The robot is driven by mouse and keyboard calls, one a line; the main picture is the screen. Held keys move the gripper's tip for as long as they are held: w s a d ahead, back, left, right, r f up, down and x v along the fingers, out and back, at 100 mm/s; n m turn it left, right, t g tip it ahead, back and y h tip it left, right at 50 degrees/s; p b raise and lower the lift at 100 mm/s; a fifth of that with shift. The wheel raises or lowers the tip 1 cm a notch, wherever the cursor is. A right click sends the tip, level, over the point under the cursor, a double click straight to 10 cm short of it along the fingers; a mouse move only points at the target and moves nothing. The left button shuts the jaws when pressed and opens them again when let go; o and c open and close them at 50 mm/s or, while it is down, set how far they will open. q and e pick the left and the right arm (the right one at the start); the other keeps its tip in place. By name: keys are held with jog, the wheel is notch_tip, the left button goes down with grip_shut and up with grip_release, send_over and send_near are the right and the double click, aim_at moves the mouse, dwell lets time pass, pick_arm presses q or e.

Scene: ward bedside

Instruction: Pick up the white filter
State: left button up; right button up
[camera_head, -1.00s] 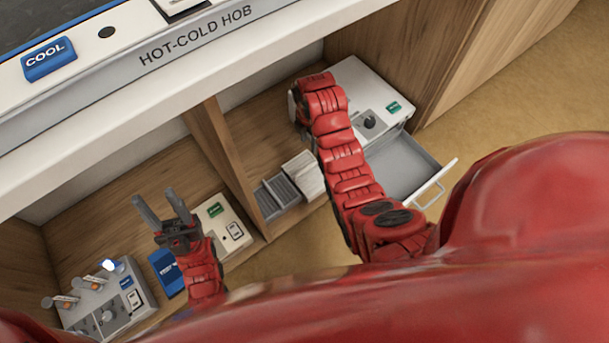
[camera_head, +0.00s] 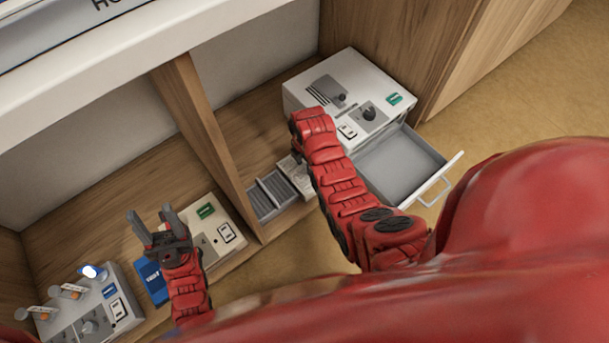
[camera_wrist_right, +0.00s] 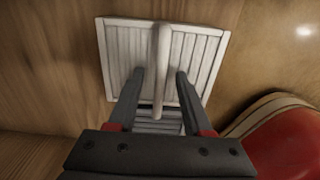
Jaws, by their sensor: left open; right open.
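The white filter (camera_wrist_right: 112,60) is a square slatted panel with a raised bar handle (camera_wrist_right: 162,55). In the right wrist view it lies on the wood surface, and the handle stands between the open fingers of my right gripper (camera_wrist_right: 160,73). I cannot tell whether they touch it. In the head view only part of the filter (camera_head: 297,173) shows beside my right forearm, which hides the right gripper. My left gripper (camera_head: 151,213) is open and empty above the left compartment.
A grey slotted tray (camera_head: 262,203) sits left of the filter, beside the wooden divider (camera_head: 205,140). A white device (camera_head: 335,85) stands behind, with an open, empty grey drawer (camera_head: 400,165) to its right. A blue box (camera_head: 152,282) and a device with vials (camera_head: 85,315) are at left.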

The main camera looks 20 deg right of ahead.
jog(key=shift+f, duration=0.1)
grip_shut()
dwell(1.3)
